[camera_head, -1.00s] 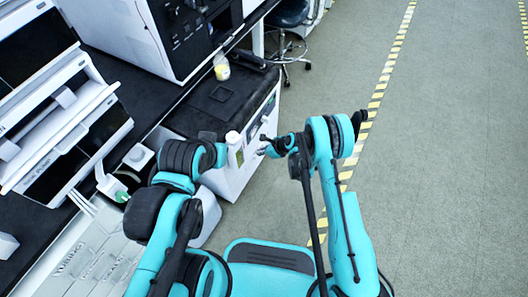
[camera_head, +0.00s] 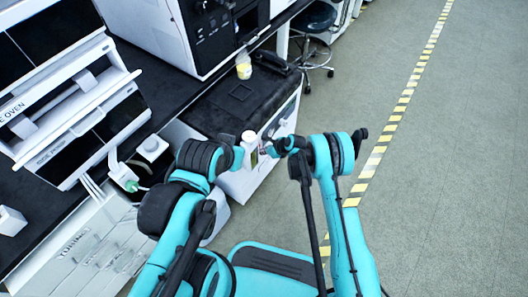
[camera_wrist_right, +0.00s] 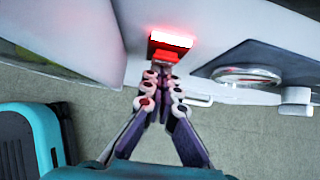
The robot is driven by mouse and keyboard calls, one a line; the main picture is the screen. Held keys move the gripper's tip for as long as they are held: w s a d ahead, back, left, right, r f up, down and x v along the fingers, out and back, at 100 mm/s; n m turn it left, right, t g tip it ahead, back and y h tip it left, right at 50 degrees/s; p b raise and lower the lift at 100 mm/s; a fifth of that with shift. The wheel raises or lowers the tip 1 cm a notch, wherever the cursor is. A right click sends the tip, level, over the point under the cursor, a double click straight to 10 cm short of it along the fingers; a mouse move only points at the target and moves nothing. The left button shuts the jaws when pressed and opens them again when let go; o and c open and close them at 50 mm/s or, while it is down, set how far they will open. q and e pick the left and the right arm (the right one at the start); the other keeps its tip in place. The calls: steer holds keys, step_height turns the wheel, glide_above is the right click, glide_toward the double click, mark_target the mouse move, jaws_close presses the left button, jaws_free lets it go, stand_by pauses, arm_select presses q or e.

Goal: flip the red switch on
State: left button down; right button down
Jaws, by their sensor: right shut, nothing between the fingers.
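The red switch (camera_wrist_right: 166,54) sits on a white panel in the right wrist view. Its upper part glows bright white-red, and its lower part is darker red. My right gripper (camera_wrist_right: 163,82) is shut and empty, with its fingertips just below the switch; I cannot tell whether they touch it. In the head view the right gripper (camera_head: 268,150) is at the front face of the black-topped white machine (camera_head: 242,184). The switch is not discernible there.
A round gauge-like fitting (camera_wrist_right: 247,76) and a white knob (camera_wrist_right: 296,98) are right of the switch. A yellow-labelled container (camera_head: 243,70) stands at the machine's back. Open floor lies to the right.

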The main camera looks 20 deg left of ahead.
steer(key=shift+r, duration=0.15)
arm_select(q)
steer(key=shift+r, duration=0.2)
arm_select(e)
steer(key=shift+r, duration=0.75)
